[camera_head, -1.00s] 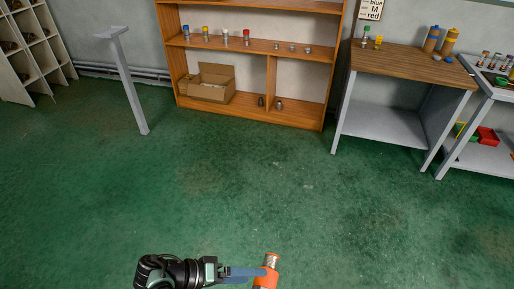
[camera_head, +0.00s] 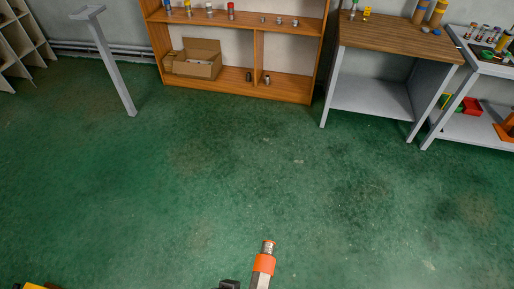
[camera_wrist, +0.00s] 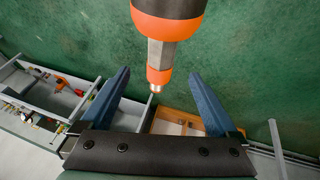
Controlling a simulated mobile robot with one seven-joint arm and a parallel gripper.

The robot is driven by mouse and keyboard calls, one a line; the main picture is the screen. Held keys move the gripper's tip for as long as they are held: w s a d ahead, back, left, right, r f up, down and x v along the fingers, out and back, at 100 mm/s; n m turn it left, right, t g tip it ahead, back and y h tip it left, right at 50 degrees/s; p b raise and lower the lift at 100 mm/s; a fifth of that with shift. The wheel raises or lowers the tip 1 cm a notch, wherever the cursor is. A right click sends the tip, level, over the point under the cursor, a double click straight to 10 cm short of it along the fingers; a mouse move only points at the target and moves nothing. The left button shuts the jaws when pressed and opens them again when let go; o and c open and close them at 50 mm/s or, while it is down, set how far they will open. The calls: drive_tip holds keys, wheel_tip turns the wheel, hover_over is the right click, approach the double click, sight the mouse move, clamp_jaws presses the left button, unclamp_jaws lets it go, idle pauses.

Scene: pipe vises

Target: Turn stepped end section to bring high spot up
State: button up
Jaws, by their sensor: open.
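The stepped end section (camera_head: 264,264) shows at the bottom of the head view, with orange bands, bare metal and a narrower tip. In the head view the fingers are not in sight; only a dark piece shows at the bottom edge. The vise holding the pipe cannot be made out.
A yellow object (camera_head: 36,286) shows at the bottom left edge. The green floor ahead is clear. A wooden shelf (camera_head: 240,90) with a cardboard box (camera_head: 193,60), a wood-topped bench (camera_head: 395,40) and a grey support post (camera_head: 112,60) stand farther back.

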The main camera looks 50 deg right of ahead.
sight(257, 288)
drive_tip(key=shift+a+r, duration=0.25)
drive_tip(key=shift+r, duration=0.1)
drive_tip(key=p+x, duration=0.1)
drive_tip(key=x, duration=1.1)
drive_tip(key=shift+w+f, duration=0.1)
drive_tip(key=shift+f, duration=0.3)
drive_tip(key=c, duration=1.4)
